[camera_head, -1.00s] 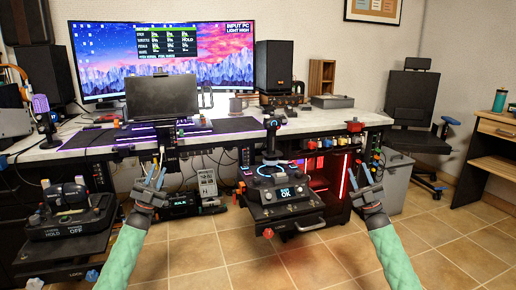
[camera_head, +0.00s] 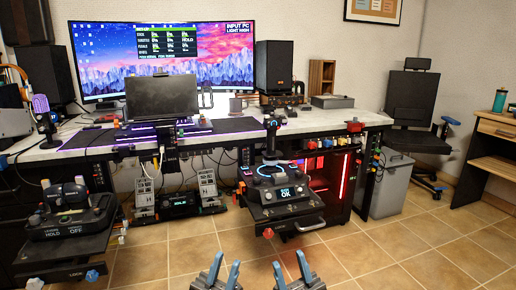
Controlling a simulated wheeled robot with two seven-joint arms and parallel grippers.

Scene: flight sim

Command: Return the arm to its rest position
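My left gripper (camera_head: 225,262) is at the bottom edge, just left of centre. Its two blue-grey fingers stand apart, with only floor between them. My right gripper (camera_head: 289,261) is beside it at the bottom, right of centre. Its fingers also stand apart and hold nothing. The two grippers are close together but do not touch. My forearms are out of the picture. Both grippers appear below the flight stick unit (camera_head: 281,193), whose small screen reads OK, and appear clear of it.
The throttle unit (camera_head: 66,222) is at the left. The desk (camera_head: 330,118) carries a wide monitor (camera_head: 215,65) and a small dark screen (camera_head: 162,96). Pedals (camera_head: 144,199) stand beneath. A grey bin (camera_head: 391,187) is at the right. The tiled floor (camera_head: 400,245) is clear at the lower right.

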